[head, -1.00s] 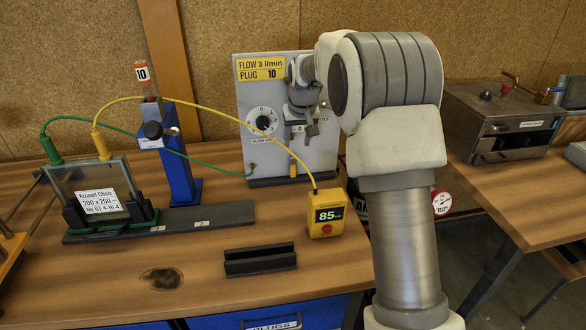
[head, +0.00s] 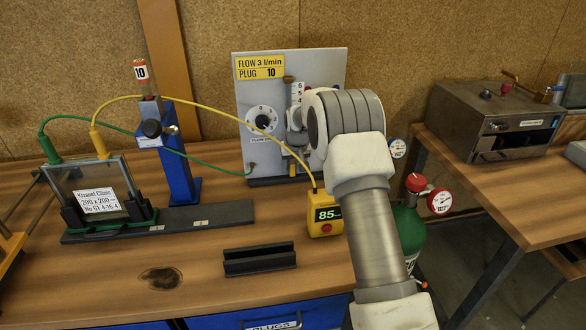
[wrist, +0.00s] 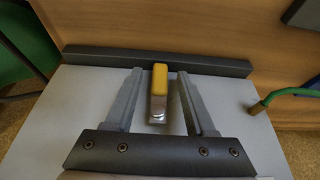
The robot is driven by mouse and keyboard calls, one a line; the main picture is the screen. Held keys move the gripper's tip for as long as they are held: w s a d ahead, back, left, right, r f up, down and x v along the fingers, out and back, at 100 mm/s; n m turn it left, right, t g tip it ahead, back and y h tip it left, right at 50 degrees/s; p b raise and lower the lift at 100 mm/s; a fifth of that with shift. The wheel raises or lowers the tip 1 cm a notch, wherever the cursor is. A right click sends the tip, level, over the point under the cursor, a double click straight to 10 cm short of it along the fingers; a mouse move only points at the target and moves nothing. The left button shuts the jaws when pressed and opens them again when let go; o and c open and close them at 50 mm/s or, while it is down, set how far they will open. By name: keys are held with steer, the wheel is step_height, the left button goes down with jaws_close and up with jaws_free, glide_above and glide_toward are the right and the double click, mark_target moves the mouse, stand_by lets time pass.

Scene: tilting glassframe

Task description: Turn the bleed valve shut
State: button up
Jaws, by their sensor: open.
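The valve lever with a yellow end (wrist: 159,78) and a silver stem points straight away from my gripper's palm in the wrist view. I take it as the bleed valve; it sits low on the grey panel (head: 251,97). My gripper (wrist: 160,88) is open, one finger on each side of the lever, with a gap on both sides. In the head view my gripper (head: 296,155) is low at the panel front, and my arm hides much of the panel's right side.
A round dial (head: 262,119) is left of my gripper. A yellow meter (head: 326,214) reading 85 stands on the bench in front. Green and yellow cables run to a glass frame (head: 97,190). A green gas cylinder (head: 410,232) stands right of my arm.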

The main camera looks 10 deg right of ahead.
jaws_close()
stand_by(1.4)
